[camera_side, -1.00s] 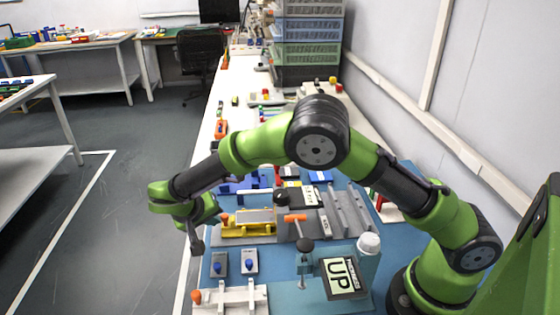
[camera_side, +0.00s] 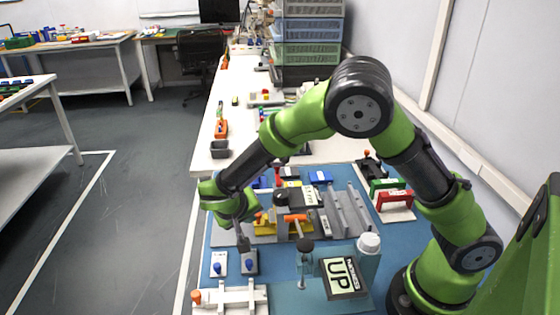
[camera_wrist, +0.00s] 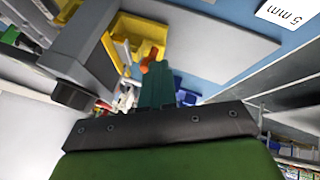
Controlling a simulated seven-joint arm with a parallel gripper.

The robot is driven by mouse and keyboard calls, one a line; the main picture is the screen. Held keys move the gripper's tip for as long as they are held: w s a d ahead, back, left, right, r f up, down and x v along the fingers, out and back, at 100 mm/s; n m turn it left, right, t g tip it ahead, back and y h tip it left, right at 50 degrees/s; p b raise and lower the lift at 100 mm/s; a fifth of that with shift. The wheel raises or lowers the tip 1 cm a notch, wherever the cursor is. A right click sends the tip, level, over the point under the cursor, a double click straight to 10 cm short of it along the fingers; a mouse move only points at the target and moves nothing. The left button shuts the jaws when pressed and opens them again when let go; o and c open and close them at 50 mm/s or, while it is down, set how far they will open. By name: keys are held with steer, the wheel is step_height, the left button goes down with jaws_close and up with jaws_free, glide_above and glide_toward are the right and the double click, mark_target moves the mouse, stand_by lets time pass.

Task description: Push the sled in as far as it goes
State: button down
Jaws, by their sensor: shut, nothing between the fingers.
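The yellow sled (camera_side: 264,226) with an orange knob lies on a grey base (camera_side: 228,238) in the side view. Part of it is hidden behind my gripper. My gripper (camera_side: 243,244) is shut and empty. It points down at the left end of the base, and its tip appears just above a small grey plate with a blue knob (camera_side: 249,262). I cannot tell whether the tip touches anything. In the wrist view yellow parts (camera_wrist: 140,32) and an orange knob (camera_wrist: 150,55) show beyond the gripper, with a flat grey plate (camera_wrist: 208,42) beside them.
A second blue-knobbed plate (camera_side: 219,264) and a white fixture (camera_side: 236,298) with an orange knob lie nearer. Red and green brackets (camera_side: 393,199) are farther right.

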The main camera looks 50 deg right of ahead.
steer(key=shift+s+d+f, duration=0.1)
steer(key=shift+s+d, duration=0.15)
steer(key=shift+d, duration=0.05)
steer(key=a, duration=0.1)
steer(key=w+a, duration=0.1)
steer(key=a, duration=0.2)
steer(key=shift+w+a, duration=0.4)
steer(key=v, duration=1)
steer(key=shift+d, duration=0.2)
